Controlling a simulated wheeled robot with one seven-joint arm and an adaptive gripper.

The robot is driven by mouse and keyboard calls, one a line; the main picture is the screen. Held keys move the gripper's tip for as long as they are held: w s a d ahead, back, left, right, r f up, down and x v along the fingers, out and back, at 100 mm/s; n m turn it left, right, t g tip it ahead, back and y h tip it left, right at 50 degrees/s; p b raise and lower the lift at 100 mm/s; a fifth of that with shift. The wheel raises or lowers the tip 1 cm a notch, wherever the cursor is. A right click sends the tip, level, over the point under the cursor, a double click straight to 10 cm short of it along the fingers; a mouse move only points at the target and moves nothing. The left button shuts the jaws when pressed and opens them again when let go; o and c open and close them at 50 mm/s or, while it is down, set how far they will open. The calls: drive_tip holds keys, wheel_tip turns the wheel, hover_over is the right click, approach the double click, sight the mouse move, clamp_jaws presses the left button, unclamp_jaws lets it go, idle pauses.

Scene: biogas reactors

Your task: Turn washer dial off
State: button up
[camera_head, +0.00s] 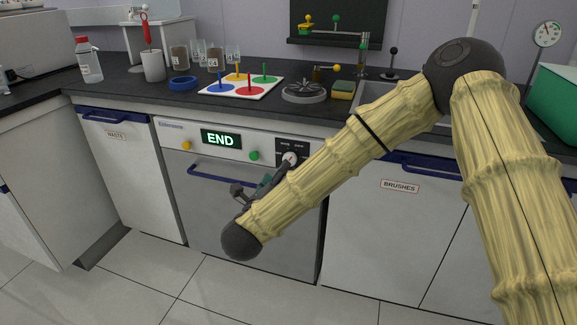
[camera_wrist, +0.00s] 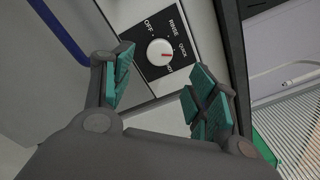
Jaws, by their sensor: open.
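The washer (camera_head: 240,213) is a grey front-loading unit under the counter, with a display (camera_head: 221,140) reading END. Its white round dial (camera_head: 290,158) sits on a black panel at the right of the control strip. In the wrist view the dial (camera_wrist: 160,52) has a red mark pointing to the right side, and the panel around it reads OFF, RINSE, QUICK and a partly hidden label. OFF is at the upper left of the dial. My gripper (camera_wrist: 158,88) is open with green pads, facing the dial, which shows between and beyond the fingers. My gripper (camera_head: 262,185) is partly hidden behind my arm in the head view.
A blue handle (camera_head: 222,175) crosses the washer door, with yellow (camera_head: 186,146) and green (camera_head: 254,155) buttons above. Drawers marked WASTE (camera_head: 115,135) and BRUSHES (camera_head: 399,186) flank it. The counter above holds a coloured peg board (camera_head: 241,88) and a sponge (camera_head: 343,90).

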sight(290, 159)
drive_tip(key=b+x, duration=0.1)
drive_tip(key=x, duration=0.7)
drive_tip(key=c, duration=1)
